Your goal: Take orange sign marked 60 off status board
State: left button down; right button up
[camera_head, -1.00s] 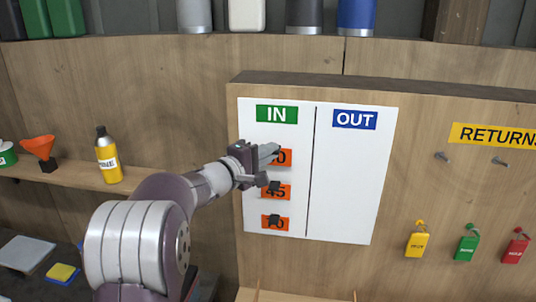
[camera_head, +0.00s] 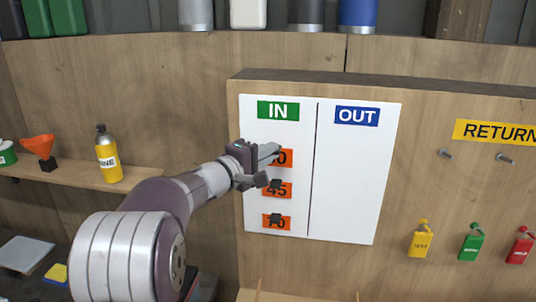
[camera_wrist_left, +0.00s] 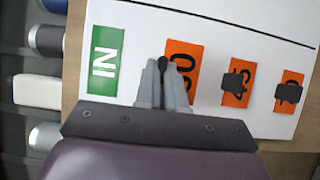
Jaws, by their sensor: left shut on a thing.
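The status board (camera_head: 349,185) is white, with a green IN label and a blue OUT label over its two columns. The orange sign marked 60 (camera_head: 287,157) is the top sign in the IN column, partly hidden by my left gripper (camera_head: 271,165). In the left wrist view the sign (camera_wrist_left: 184,68) lies flat against the board, and my left gripper (camera_wrist_left: 162,75) is shut on the black knob at its edge. The fingers cover part of the sign. My right gripper is not in view.
Orange signs marked 45 (camera_head: 283,190) and 10 (camera_head: 285,222) hang below in the IN column, each with a black knob. The OUT column is bare. Yellow, green and red tags (camera_head: 471,245) hang at the right. A yellow bottle (camera_head: 108,158) stands on the left shelf.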

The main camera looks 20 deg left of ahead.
pick_arm(q)
jog(key=shift+s, duration=0.2)
dwell(0.3)
jog(key=s+d+b, duration=0.1)
jog(key=s+b, duration=0.3)
jog(key=s, duration=0.1)
jog(key=shift+s+d, duration=0.3)
jog(key=shift+s, duration=0.1)
